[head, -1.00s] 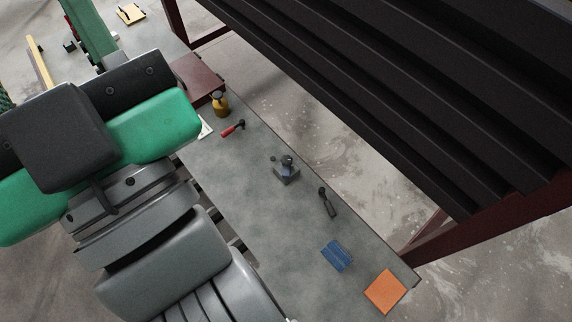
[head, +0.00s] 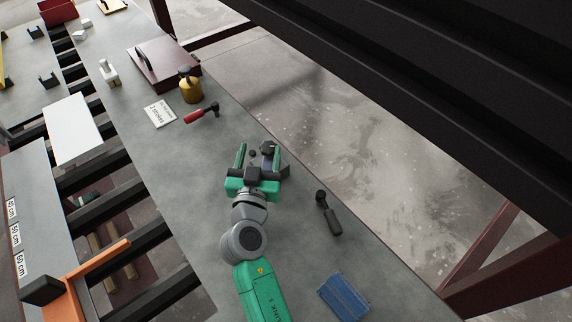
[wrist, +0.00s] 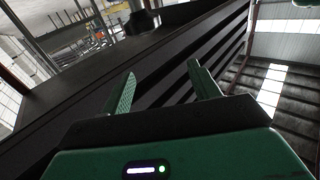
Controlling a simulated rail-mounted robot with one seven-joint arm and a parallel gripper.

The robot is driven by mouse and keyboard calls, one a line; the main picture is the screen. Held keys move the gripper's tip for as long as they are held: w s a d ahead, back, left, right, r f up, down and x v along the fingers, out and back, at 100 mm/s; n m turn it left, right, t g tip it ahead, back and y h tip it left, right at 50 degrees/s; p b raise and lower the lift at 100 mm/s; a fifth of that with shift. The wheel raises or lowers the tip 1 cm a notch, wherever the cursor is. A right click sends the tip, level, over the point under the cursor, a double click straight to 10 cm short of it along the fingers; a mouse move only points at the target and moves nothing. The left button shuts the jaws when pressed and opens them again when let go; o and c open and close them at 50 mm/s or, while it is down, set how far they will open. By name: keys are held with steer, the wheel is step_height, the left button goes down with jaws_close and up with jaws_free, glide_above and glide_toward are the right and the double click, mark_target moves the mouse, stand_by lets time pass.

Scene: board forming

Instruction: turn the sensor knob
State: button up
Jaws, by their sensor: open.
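The sensor is a small grey box (head: 265,158) with a dark knob (head: 268,147) on top, on the grey bench in the head view. My gripper (head: 257,150) is open, its two green fingers apart, at the sensor. The right finger overlaps the box in the picture and hides part of it. I cannot tell whether it touches the knob. In the wrist view, my open gripper (wrist: 164,82) has nothing between its fingers. A dark rounded shape past the fingertips is too unclear to name.
On the bench (head: 215,160), a black-handled tool (head: 328,212) and a blue pad (head: 343,296) lie to the lower right. Dark ribbed panels (head: 440,90) overhang the right.

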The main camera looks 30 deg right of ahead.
glide_toward(270, 141)
steer(key=shift+w+d+f+b, duration=0.2)
steer(key=shift+w+d+f, duration=0.1)
steer(key=shift+w, duration=0.25)
steer(key=shift+w+d+f+b, duration=0.15)
steer(key=shift+w+d, duration=0.2)
steer(key=shift+w, duration=0.2)
steer(key=shift+w+r, duration=0.1)
steer(key=shift+w, duration=0.05)
steer(key=b+x, duration=0.1)
steer(key=x, duration=0.6)
steer(key=shift+w+d+b, duration=0.15)
steer(key=shift+w+b, duration=0.05)
steer(key=shift+b, duration=0.1)
steer(key=c, duration=1)
